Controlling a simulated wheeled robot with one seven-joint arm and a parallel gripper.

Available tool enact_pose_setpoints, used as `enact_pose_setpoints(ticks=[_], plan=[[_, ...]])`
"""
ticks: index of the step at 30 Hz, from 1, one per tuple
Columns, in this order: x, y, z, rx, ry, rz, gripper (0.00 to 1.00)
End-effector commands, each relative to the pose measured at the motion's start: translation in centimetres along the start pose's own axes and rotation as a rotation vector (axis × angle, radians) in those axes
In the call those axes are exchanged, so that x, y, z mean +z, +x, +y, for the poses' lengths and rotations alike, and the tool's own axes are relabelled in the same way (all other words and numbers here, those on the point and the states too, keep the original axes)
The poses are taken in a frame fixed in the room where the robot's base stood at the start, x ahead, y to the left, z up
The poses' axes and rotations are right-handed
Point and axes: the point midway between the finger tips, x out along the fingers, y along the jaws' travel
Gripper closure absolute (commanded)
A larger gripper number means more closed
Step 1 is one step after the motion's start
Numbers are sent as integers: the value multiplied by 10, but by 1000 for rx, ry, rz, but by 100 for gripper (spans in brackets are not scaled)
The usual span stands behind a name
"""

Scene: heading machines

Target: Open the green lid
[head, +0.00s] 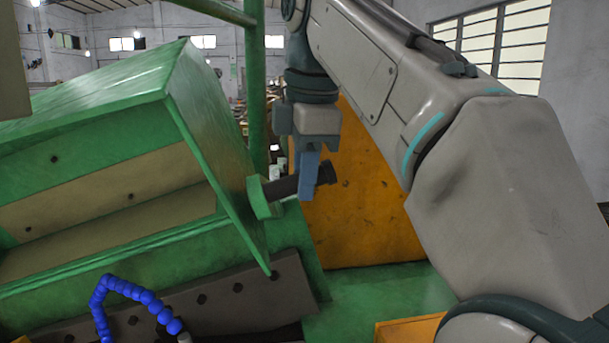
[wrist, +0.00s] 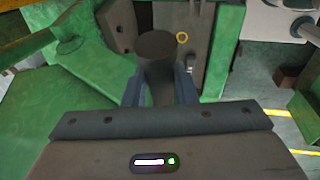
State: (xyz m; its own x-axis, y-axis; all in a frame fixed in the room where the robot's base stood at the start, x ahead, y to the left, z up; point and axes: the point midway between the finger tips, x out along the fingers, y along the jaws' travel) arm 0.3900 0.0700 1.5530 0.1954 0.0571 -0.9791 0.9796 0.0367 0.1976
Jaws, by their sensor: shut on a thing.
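The green lid (head: 110,85) is a large box-like hood at the left of the head view. It is tilted, and its beige inner side shows. A dark round handle (head: 283,187) sticks out from a green bracket at its right side. My gripper (head: 308,178) is shut on this handle from above. In the wrist view the handle's dark round end (wrist: 157,44) stands between the two fingers of my gripper (wrist: 160,90). The far side of the lid is hidden.
An orange panel (head: 360,215) stands just behind my gripper. A green post (head: 255,85) rises beside the lid. A dark bolted bar (head: 225,295) and a blue segmented hose (head: 125,288) lie below it. Yellow floor lines (wrist: 285,113) show at the right of the wrist view.

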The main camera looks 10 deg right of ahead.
Motion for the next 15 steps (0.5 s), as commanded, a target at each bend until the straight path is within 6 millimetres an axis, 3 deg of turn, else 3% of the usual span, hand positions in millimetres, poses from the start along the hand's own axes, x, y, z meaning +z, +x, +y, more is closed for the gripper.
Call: enact_pose_setpoints(ticks=[6, 7, 8, 9, 15], plan=[[2, 3, 3, 2, 5, -4, 100], [2, 3, 3, 2, 5, -4, 67], [2, 3, 3, 2, 5, -3, 58], [1, 3, 3, 1, 5, -3, 53], [0, 2, 1, 1, 1, -2, 53]])
